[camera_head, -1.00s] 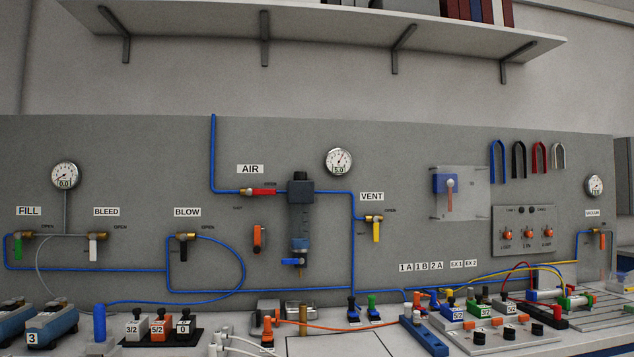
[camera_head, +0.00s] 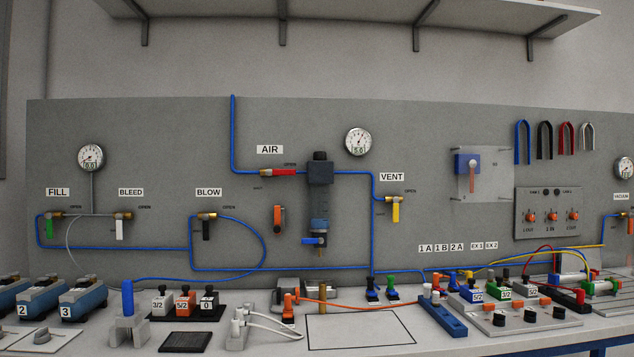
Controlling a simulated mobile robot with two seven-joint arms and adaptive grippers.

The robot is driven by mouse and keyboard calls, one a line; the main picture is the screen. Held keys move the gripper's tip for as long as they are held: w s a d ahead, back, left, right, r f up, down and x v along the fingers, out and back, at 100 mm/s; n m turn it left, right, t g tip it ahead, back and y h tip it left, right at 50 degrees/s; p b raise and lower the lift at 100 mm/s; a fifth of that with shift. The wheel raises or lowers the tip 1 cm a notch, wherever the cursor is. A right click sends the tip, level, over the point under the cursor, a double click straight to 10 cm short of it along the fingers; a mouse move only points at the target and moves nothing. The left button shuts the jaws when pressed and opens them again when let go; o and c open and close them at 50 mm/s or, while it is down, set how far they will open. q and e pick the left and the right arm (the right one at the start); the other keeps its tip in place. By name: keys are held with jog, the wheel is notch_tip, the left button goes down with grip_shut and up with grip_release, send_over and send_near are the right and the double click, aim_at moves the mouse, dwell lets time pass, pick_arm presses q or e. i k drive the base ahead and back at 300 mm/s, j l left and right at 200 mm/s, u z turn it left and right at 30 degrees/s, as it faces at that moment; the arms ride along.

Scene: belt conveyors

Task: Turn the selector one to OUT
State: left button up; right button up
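A dark grey selector panel (camera_head: 522,202) is mounted on the grey back board at the right. It carries three orange selector knobs in a row: the left knob (camera_head: 529,217), the middle knob (camera_head: 551,217) and the right knob (camera_head: 572,216). Small captions sit under the knobs; the left one seems to begin with 1, but the exact words and pointer positions are too small to read surely. Two small dark round fittings sit above the knobs. Neither of my grippers shows in this view.
A clear box with a blue and red switch (camera_head: 467,164) is left of the panel. Coloured hooks (camera_head: 545,140) hang above it. Below, hoses and a grey valve block (camera_head: 560,318) crowd the bench. A black-outlined bench area (camera_head: 360,330) is clear.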

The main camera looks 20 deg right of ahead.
aim_at(498, 320)
jog(key=z, duration=1.7)
